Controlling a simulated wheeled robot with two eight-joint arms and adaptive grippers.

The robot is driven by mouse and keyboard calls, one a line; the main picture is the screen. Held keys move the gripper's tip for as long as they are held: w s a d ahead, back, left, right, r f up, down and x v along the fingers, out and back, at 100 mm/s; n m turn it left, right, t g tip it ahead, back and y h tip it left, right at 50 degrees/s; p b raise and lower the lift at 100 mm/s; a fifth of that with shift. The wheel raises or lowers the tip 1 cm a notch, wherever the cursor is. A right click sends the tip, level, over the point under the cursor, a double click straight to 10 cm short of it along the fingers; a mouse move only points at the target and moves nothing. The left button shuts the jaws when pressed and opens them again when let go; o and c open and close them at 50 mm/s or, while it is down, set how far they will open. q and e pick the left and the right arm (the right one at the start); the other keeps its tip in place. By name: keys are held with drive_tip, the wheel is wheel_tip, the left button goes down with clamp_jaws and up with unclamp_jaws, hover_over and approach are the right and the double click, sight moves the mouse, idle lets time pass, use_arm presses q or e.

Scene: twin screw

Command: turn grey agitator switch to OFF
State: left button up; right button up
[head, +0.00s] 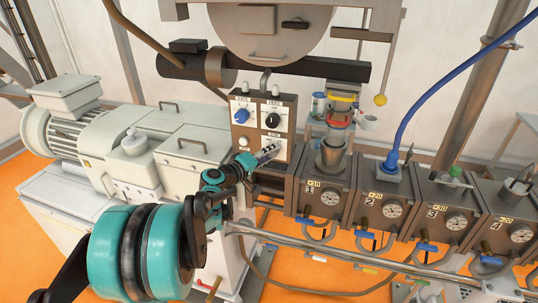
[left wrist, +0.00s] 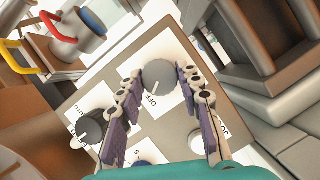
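The grey agitator switch (left wrist: 158,75) is a round knob on a white plate in the left wrist view, with an OFF label close beside it. My left gripper (head: 271,151) is at the panel face. In the left wrist view its two fingers (left wrist: 159,78) are spread, with the knob between or just beyond the tips. I cannot tell whether they touch it. My right gripper is not in view.
The panel also carries a blue knob (head: 241,116), a black knob (head: 272,120) and a white button (head: 244,142). A row of heater boxes (head: 378,207) with gauges stands to the right. The pale motor housing (head: 95,140) is to the left.

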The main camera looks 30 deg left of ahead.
use_arm(q)
drive_tip(key=o, duration=0.4)
drive_tip(key=shift+s, duration=0.1)
drive_tip(key=v, duration=1.2)
drive_tip(key=shift+f, duration=0.1)
drive_tip(key=s+d+f+m+g+b, duration=0.4)
drive_tip(key=d+f+b, duration=0.1)
drive_tip(key=d+f, duration=0.5)
drive_tip(key=s+d+f+m+g+b, duration=0.3)
drive_tip(key=s+d+f+m+b, duration=0.15)
drive_tip(key=d+f, duration=0.6)
drive_tip(key=s+d+f+m+b, duration=0.1)
drive_tip(key=s, duration=0.1)
drive_tip(key=s+d+f+m+g+y+b, duration=0.1)
drive_tip(key=s+f, duration=0.1)
drive_tip(key=s, duration=0.1)
drive_tip(key=s+d+f+m+y+b, duration=0.1)
drive_tip(key=s, duration=0.2)
drive_tip(key=shift+f+g, duration=0.35)
drive_tip(key=shift+g, duration=0.05)
